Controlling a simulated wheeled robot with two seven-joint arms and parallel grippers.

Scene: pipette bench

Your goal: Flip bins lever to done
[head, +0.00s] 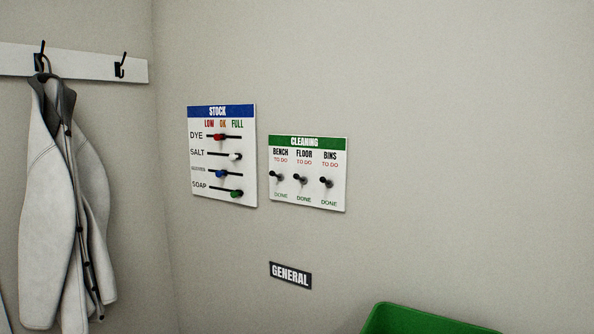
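The white cleaning board (307,202) with a green header hangs on the wall. It has a column each for bench, floor and bins, with red "to do" above and "done" below. The bins lever (325,182) is the rightmost, small and dark. Its knob appears up and left of its base, towards "to do". The floor lever (298,179) and bench lever (275,177) stand left of it and look similarly tilted. Neither of my grippers is in view.
A stock board (221,197) with coloured sliders hangs left of the cleaning board. A "general" sign (290,275) is below, and a green bin (420,319) at the bottom edge. A white coat (60,190) hangs on a hook rail (95,64). The wall right of the boards is bare.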

